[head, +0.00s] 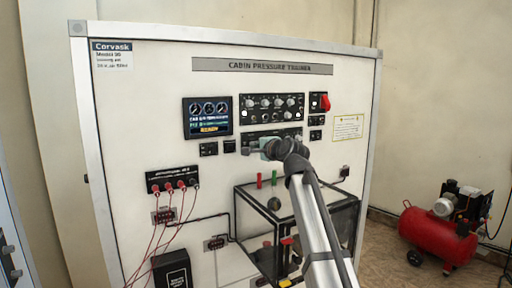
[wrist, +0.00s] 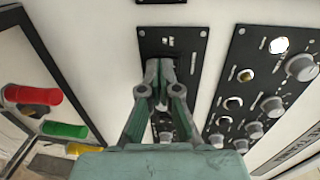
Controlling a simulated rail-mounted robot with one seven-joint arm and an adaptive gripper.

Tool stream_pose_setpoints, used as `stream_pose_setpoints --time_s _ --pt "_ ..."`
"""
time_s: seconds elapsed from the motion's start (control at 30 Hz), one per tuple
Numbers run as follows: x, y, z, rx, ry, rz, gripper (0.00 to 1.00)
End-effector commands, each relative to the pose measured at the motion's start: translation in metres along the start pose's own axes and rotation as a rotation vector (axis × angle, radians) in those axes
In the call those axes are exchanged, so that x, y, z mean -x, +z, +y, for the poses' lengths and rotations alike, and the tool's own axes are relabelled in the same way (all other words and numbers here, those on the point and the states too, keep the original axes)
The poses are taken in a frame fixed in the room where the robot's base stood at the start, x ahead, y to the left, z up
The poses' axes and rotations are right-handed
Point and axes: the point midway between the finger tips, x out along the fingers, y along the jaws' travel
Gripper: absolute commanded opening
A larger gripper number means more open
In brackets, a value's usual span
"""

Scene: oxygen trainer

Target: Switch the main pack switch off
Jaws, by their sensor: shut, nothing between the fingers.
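My gripper (wrist: 160,68) is shut and empty, its fingertips close together in front of a narrow black control panel (wrist: 185,42). In the head view, my gripper (head: 266,150) is at this lower panel (head: 286,136), below the larger knob panel. The fingers and my wrist cover much of the panel; a few knobs show beside them in the wrist view. I cannot make out the main pack switch or its position; labels are too small to read. Whether the fingertips touch the panel is unclear.
The larger knob panel (head: 271,103) has several knobs (wrist: 301,66). Red (wrist: 32,95) and green (wrist: 65,130) handles stand above a black-framed case (head: 243,210). A display (head: 208,117) and red leads (head: 158,235) are left. A red compressor (head: 435,235) stands right.

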Motion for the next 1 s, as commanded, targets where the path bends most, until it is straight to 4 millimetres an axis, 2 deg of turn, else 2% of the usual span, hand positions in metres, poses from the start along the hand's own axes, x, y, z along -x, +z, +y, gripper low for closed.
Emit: stream_pose_setpoints --time_s 0.4,1.0 --pt "-0.011 0.000 0.008 0.000 -0.099 0.000 0.00" --pt "-0.014 0.000 0.008 0.000 -0.093 -0.001 0.00"
